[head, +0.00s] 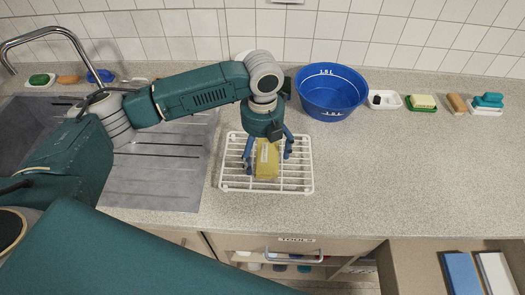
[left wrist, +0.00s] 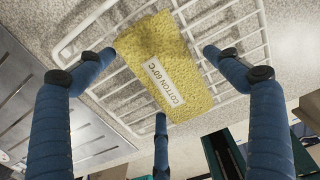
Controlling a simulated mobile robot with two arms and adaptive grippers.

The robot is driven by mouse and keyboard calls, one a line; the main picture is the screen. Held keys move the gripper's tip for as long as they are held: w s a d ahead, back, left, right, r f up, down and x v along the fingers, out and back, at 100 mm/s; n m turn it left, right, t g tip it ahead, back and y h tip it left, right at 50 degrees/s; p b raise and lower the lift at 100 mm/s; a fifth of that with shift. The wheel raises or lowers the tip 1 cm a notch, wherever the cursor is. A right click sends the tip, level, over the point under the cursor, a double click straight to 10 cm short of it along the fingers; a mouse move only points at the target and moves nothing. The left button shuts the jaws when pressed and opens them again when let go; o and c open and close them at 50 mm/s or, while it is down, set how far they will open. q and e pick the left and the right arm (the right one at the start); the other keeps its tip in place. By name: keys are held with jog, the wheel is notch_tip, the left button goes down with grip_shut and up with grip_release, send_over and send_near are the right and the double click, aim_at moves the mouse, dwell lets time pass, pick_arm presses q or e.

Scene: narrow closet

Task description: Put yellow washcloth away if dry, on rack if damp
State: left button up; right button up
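The yellow washcloth (head: 266,162) lies on the white wire rack (head: 307,188) on the counter. In the left wrist view the washcloth (left wrist: 190,75) shows a white label (left wrist: 165,83) reading "COTTON 60°C". Its upper left part looks a little darker and browner; I cannot tell from this whether it is damp. My left gripper (head: 268,157) points down over the washcloth. In the left wrist view its fingers (left wrist: 161,75) are spread around the cloth, open and not closed on it. My right gripper is not in view.
A blue basin (head: 331,93) stands behind the rack. Soap dishes and brushes line the wall at right. A metal sink (head: 160,165) is at left. An open drawer (head: 410,270) at lower right holds blue and white cloths. A "TOOLS" compartment (head: 296,240) is below the counter. Counter right of the rack is clear.

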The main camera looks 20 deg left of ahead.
aim_at(263, 152)
pick_arm(q)
notch_tip(263, 152, up, 12)
jog(key=b, duration=0.3)
jog(key=shift+r, duration=0.15)
dwell(0.4)
